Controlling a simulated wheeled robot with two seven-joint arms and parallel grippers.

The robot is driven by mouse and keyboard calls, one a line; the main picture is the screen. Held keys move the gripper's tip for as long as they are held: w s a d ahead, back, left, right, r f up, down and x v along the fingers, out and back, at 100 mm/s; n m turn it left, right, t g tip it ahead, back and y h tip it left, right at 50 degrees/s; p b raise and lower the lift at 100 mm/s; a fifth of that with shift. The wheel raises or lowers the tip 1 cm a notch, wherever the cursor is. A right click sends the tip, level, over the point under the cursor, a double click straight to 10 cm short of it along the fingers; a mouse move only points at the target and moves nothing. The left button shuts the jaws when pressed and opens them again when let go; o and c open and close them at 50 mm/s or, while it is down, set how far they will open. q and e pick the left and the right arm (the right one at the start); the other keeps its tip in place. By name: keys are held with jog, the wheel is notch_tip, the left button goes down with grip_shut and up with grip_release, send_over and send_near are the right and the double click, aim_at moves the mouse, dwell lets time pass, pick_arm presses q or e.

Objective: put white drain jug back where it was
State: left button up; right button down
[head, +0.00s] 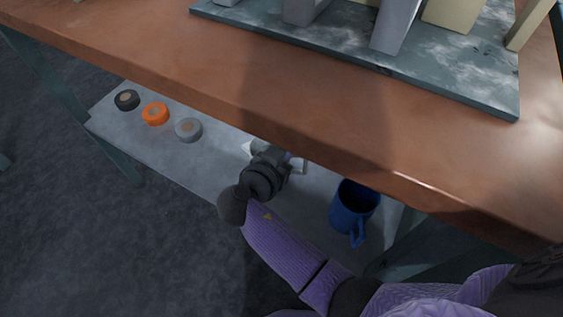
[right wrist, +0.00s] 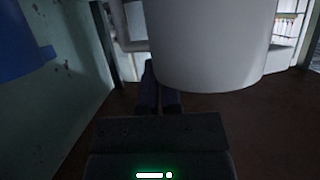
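The white drain jug (right wrist: 210,45) fills the upper middle of the right wrist view, its handle (right wrist: 133,46) on its left side. In the head view only small white parts (head: 248,147) show beside my right gripper (head: 284,160), over the lower shelf; the gripper and table edge hide the rest. In the right wrist view the fingers of my right gripper (right wrist: 155,66) are close together at the handle and look shut on it. The fingertips are partly hidden by the jug, and I cannot tell whether it touches the shelf. My left gripper is not in view.
On the grey lower shelf (head: 150,142) a black roll (head: 127,99), an orange roll (head: 155,113) and a grey roll (head: 188,129) lie left. A blue jug (head: 352,208) stands right of my gripper. The brown tabletop (head: 300,100) overhangs the shelf.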

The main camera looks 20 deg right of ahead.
jog(key=shift+f, duration=0.9)
jog(key=c, duration=0.8)
grip_release()
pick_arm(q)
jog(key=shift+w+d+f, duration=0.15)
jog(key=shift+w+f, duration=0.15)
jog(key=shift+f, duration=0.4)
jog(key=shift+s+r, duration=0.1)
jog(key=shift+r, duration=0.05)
pick_arm(e)
jog(key=shift+r, duration=0.15)
